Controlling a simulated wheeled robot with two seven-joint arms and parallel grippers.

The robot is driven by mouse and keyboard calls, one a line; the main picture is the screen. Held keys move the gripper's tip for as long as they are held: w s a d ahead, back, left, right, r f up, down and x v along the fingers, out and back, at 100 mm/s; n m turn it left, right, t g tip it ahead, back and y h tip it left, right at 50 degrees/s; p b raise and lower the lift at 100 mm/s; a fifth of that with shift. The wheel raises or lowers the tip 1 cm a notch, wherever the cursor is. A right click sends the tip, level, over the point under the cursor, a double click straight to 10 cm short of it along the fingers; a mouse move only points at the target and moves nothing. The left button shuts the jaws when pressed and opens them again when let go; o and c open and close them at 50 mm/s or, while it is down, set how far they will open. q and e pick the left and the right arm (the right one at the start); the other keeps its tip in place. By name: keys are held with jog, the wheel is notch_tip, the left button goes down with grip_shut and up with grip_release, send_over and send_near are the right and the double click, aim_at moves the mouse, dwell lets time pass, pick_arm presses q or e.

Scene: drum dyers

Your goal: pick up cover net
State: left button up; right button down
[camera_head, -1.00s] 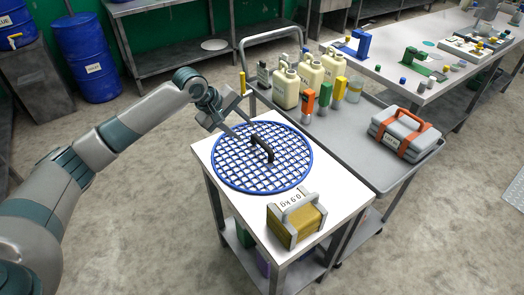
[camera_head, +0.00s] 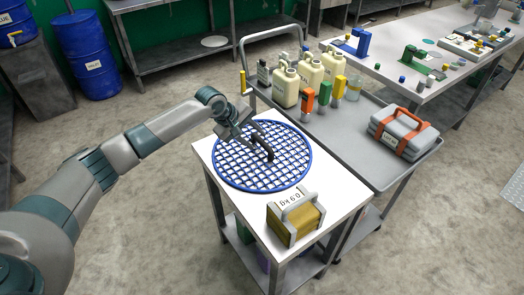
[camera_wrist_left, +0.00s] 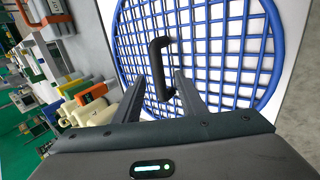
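The cover net is a round blue-rimmed grid (camera_head: 240,178) with a black raised handle (camera_head: 268,152) at its middle. It lies flat on the white top of a small table. My left gripper (camera_head: 256,138) is over the net at the handle. In the left wrist view the net (camera_wrist_left: 262,92) fills the upper middle. There the two fingers of the left gripper (camera_wrist_left: 160,78) are spread, with the near part of the handle (camera_wrist_left: 157,62) between them. A gap shows, so the fingers do not appear closed on it. My right gripper is not in view.
A yellow block with a grey handle (camera_head: 296,220) stands on the table's front corner. A grey cart (camera_head: 350,150) beside it holds cream jugs (camera_head: 286,86), coloured bottles (camera_head: 307,102) and a strapped grey case (camera_head: 400,132). Blue drums (camera_head: 88,58) stand at the back left.

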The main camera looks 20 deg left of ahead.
aim_at(262, 143)
pick_arm(q)
jog(key=shift+p+x, duration=0.75)
jog(key=shift+x, duration=1.65)
jog(key=shift+d+r, duration=0.1)
jog(key=shift+d, duration=0.05)
grip_shut()
